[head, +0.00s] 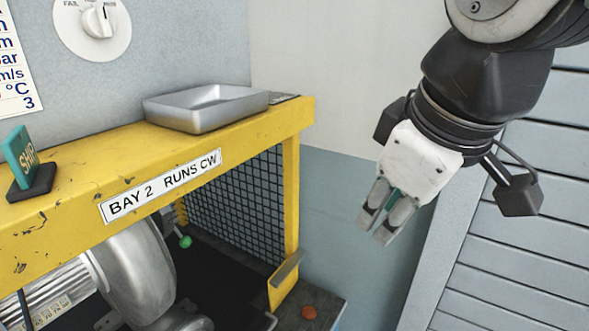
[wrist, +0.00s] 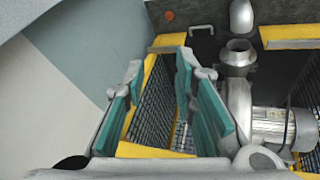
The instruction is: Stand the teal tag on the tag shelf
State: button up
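The teal tag (head: 22,156), lettered SHIP, stands a little tilted on a dark base (head: 32,183) on top of the yellow frame (head: 75,180), at the left edge of the head view. I cannot tell which surface is the tag shelf. My gripper (head: 378,226) hangs at the right, in front of the pale wall and well apart from the tag. In the wrist view my gripper (wrist: 160,85) has its two teal-padded fingers apart, with nothing between them. The tag does not show in the wrist view.
A metal tray (head: 205,107) sits on the frame's right part. A blower (head: 140,275) and black mesh (head: 235,205) are below. A dial (head: 97,22) is on the wall. An orange thing (head: 309,312) lies low down. The air around my gripper is clear.

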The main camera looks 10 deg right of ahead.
jog(key=s+d+f+m, duration=0.4)
jog(key=f+m, duration=0.2)
jog(key=m, duration=0.1)
jog(key=shift+d+f, duration=0.3)
jog(key=shift+f, duration=0.1)
dwell(0.6)
